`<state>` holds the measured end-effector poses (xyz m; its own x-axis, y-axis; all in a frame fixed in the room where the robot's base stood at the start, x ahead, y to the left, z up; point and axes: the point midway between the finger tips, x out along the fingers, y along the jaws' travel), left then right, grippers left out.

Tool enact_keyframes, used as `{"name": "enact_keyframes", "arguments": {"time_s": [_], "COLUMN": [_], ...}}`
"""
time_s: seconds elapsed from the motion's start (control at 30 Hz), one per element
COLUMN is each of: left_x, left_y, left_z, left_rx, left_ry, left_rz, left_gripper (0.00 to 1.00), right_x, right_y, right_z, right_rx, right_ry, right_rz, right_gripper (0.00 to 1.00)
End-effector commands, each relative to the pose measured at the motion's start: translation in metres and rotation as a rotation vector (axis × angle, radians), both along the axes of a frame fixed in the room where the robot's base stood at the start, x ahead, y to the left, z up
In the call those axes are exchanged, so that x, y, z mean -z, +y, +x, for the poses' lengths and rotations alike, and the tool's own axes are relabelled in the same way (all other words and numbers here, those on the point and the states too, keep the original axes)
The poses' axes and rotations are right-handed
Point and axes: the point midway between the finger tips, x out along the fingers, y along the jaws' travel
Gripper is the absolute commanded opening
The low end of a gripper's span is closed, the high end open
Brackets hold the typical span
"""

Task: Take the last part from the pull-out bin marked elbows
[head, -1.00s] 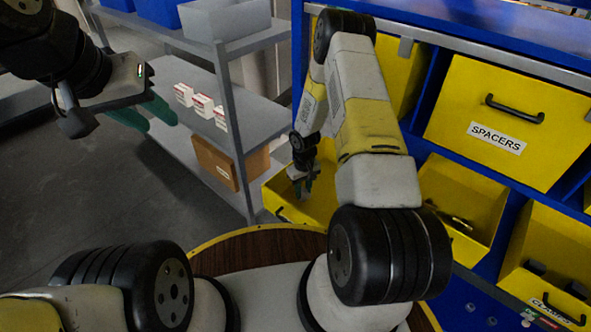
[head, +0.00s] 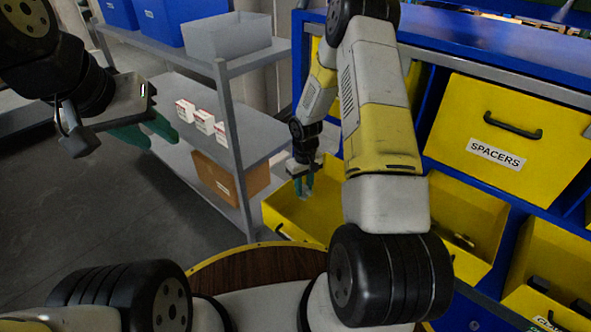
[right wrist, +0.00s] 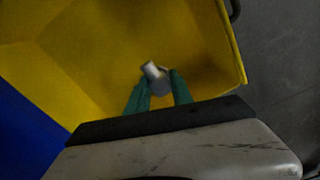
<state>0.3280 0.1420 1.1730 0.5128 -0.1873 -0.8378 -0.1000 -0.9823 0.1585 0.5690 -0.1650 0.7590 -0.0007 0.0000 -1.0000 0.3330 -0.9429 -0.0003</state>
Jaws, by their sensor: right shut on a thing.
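A yellow pull-out bin (head: 330,222) stands open low at the centre of the head view. Its label cannot be read. My right gripper (head: 304,192) is over this bin, pointing down. In the right wrist view, the right gripper (right wrist: 159,88) is shut on a small grey part (right wrist: 155,76), with the yellow bin (right wrist: 85,60) around and behind it. I see no other part on the visible bin floor. My left gripper (head: 160,140) hangs at the upper left, its green fingers apart and empty, away from the bins.
A blue rack holds a closed yellow bin marked SPACERS (head: 508,135) and open lower bins with dark parts (head: 548,265). A grey shelf (head: 235,125) with white boxes (head: 204,121) and a cardboard box (head: 214,177) stands left. Floor at left is clear.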

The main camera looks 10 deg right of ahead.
Motion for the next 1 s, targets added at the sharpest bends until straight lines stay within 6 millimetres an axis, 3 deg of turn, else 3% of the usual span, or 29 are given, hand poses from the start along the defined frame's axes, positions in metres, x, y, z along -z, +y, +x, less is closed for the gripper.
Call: {"name": "enact_keyframes", "arguments": {"time_s": [0.17, 0.63, 1.0], "left_x": [0.000, 0.000, 0.000], "left_y": [0.000, 0.000, 0.000], "left_z": [0.000, 0.000, 0.000], "left_rx": [0.000, 0.000, 0.000], "left_ry": [0.000, 0.000, 0.000], "left_rz": [0.000, 0.000, 0.000], "left_gripper": [0.36, 0.36, 0.36], "right_x": [-0.004, -0.038, -0.041], "right_y": [0.000, 0.000, 0.001], "right_z": [0.000, 0.001, -0.001], "right_rx": [0.000, 0.000, -0.001], "right_ry": [-0.001, -0.002, 0.000], "right_rz": [-0.001, 0.000, 0.000], "right_gripper": [0.00, 0.00, 0.00]}}
